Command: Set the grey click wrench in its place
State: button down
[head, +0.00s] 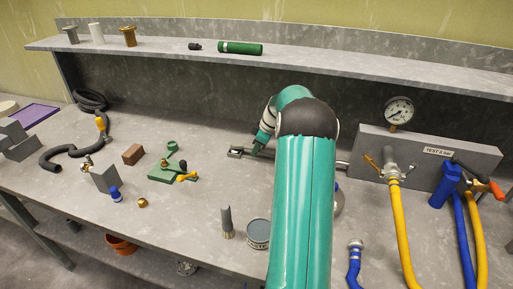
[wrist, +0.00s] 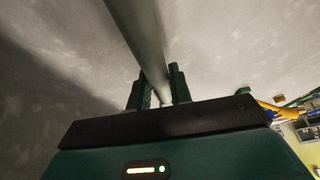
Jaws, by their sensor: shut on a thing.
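The grey click wrench (head: 237,153) shows in the head view at the back middle of the bench. Its left end lies just left of my gripper, and a thin grey bar to the right of my arm looks like its other end. My gripper (head: 257,148) is shut on it. In the wrist view the wrench's grey shaft (wrist: 138,35) runs between the two green fingers of my gripper (wrist: 157,88). My arm hides the middle of the wrench. I cannot tell whether it touches the bench, and I cannot make out its place.
A grey block with a gauge (head: 399,110) and yellow and blue hoses stands at right. A green fixture (head: 172,171), a brown block (head: 133,154) and a black hose (head: 62,155) lie at left. A grey tin (head: 258,233) stands in front. A shelf (head: 330,63) runs behind.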

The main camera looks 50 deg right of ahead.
jog(key=c, duration=1.2)
grip_release()
jog(key=v, duration=0.7)
jog(key=shift+s+r, duration=0.1)
jog(key=shift+r, duration=0.1)
